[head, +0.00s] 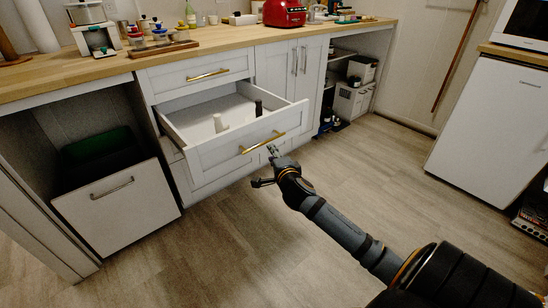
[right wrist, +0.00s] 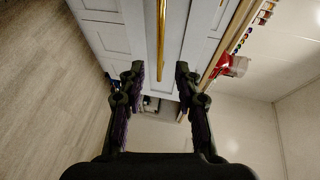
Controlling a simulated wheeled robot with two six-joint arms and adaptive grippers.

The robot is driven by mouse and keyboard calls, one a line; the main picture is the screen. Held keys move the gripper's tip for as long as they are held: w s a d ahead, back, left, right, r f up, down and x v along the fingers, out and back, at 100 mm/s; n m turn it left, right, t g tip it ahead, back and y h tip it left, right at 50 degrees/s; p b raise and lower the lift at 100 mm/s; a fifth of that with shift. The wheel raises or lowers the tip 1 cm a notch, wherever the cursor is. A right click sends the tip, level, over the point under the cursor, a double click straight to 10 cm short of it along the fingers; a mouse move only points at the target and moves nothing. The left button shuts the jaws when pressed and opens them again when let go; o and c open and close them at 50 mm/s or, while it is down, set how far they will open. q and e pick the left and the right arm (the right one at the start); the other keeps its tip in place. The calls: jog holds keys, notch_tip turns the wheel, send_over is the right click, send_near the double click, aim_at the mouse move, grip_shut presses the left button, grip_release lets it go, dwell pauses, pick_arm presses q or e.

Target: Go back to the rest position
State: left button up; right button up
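My right gripper (head: 266,166) is in front of the open white drawer (head: 225,158), just below its gold bar handle (head: 262,143). In the right wrist view the two fingers of the right gripper (right wrist: 160,76) are spread apart. The gold handle (right wrist: 161,35) lines up with the gap between them, and nothing is clamped. I cannot tell whether a finger touches the handle. My left gripper is not in view.
A wooden counter (head: 120,70) runs along the back, bearing a red appliance (head: 285,13) and small jars. A pulled-out bin front (head: 120,208) stands at the left. A white fridge (head: 490,125) stands at the right. The wooden floor between (head: 390,170) is clear.

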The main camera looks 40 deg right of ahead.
jog(key=shift+v, duration=0.8)
